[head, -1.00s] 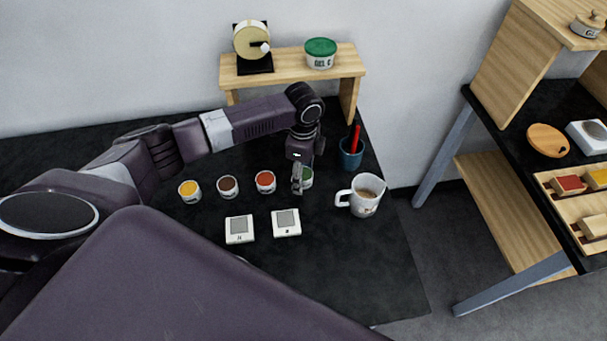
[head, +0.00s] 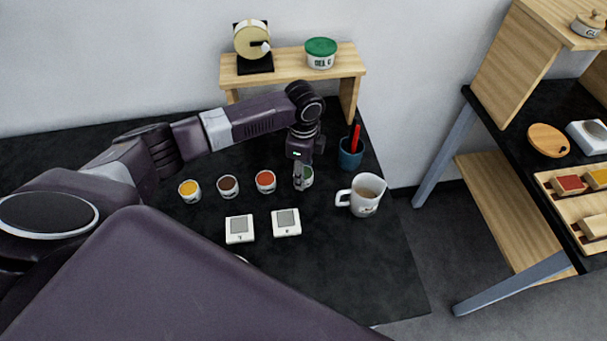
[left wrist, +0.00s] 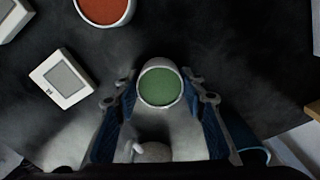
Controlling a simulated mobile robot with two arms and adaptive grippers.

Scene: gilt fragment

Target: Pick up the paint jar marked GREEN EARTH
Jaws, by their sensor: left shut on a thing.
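The green paint jar (head: 308,177) stands at the right end of a row of small paint jars on the dark table, partly hidden by my left gripper (head: 301,182). In the left wrist view, the green jar (left wrist: 159,84) is between the two fingers of my left gripper (left wrist: 160,98), which is shut on it. Its round top shows green paint inside a pale rim. I cannot read its label. Whether the jar touches the table is not clear. My right gripper is not in view.
Red (head: 265,181), brown (head: 228,186) and yellow (head: 190,190) jars stand left of the gripper. Two white devices with grey screens (head: 286,222) lie in front. A white mug (head: 366,195) and a blue cup (head: 351,155) with a red item stand right. A wooden shelf (head: 290,65) is behind.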

